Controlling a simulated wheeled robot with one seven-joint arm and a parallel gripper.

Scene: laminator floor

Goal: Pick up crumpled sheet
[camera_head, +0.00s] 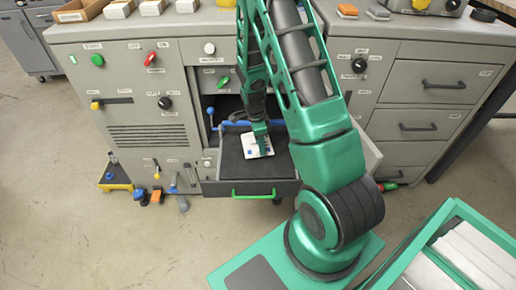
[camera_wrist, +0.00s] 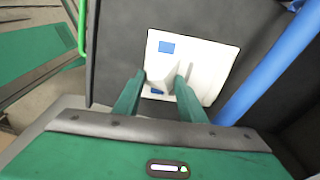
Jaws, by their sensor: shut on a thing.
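The crumpled sheet (camera_head: 251,146) is a white sheet with blue marks, lying in the open dark-lined drawer (camera_head: 230,168) of the grey machine. In the wrist view the sheet (camera_wrist: 205,62) has a raised fold in its near part. My gripper (camera_wrist: 160,82) has its two green fingers closed on that fold, one on each side. The rest of the sheet appears to lie flat on the drawer floor. In the head view my gripper (camera_head: 262,140) reaches down into the drawer, and its fingertips are partly hidden.
The drawer has a green front handle (camera_head: 254,195), and a blue bar (camera_wrist: 265,72) runs close to the sheet's right in the wrist view. Knobs and levers cover the machine front (camera_head: 150,125). A green bin (camera_head: 450,215) with white stacks is at lower right. Open floor lies at left.

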